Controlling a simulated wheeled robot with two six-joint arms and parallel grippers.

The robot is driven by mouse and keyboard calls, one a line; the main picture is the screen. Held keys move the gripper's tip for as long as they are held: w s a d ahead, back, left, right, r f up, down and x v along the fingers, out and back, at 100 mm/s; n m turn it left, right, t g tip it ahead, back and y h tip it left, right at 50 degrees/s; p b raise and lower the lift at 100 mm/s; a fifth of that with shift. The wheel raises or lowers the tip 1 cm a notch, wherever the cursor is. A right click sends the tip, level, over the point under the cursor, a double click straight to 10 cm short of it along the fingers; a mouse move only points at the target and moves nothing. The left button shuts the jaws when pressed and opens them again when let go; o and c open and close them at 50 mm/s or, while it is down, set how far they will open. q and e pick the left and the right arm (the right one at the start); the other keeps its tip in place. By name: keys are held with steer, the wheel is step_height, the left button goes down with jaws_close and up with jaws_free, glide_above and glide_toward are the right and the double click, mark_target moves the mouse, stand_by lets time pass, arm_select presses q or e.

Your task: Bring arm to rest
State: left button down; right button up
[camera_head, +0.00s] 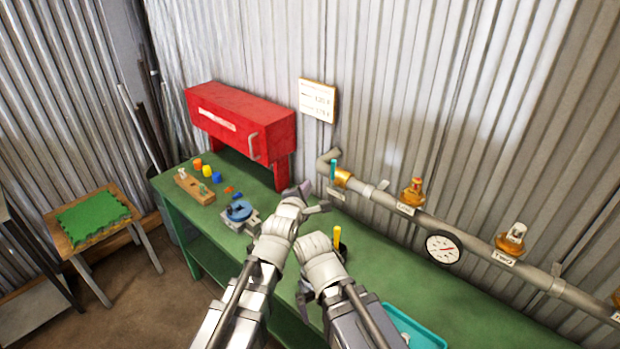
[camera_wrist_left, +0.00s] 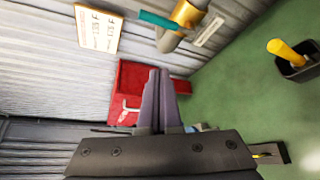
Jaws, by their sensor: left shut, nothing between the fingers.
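My left gripper (camera_head: 306,189) is above the green bench, in front of the red box and near the pipe's elbow. In the left wrist view its two grey fingers (camera_wrist_left: 160,72) are together with nothing between them. My right arm (camera_head: 325,265) reaches over the bench beside the left one, and its fingers are hidden.
The green bench (camera_head: 410,270) carries a red box (camera_head: 243,120), a wooden block (camera_head: 195,188), a blue-topped device (camera_head: 239,211), a yellow-handled tool (camera_head: 337,237) in a dark holder, and a teal tray (camera_head: 425,338). A pipe with a gauge (camera_head: 443,248) runs along the wall.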

arm_select(q)
steer(key=shift+s, duration=0.25)
steer(key=s+a+f+m+g+y, duration=0.2)
steer(key=s+a+f+m+g, duration=0.2)
steer(key=a+f+m, duration=0.25)
steer(key=s+a+f+m+g+y, duration=0.2)
steer(key=s+a+f+m+g, duration=0.25)
steer(key=a+f, duration=0.25)
steer(key=s+a+f+m+g, duration=0.2)
steer(key=s+a+m+g, duration=0.15)
steer(key=s, duration=0.25)
steer(key=s+a+f+m+g, duration=0.1)
steer(key=s+a+m+g, duration=0.1)
steer(key=s+a+m, duration=0.25)
steer(key=s+d+m+y, duration=0.1)
steer(key=s+d+m, duration=0.1)
steer(key=d, duration=0.4)
steer(key=s+d+m, duration=0.2)
steer(key=s+d, duration=0.2)
steer(key=d, duration=0.2)
steer(key=shift+s+g+y, duration=0.3)
steer(key=shift+s+y, duration=0.1)
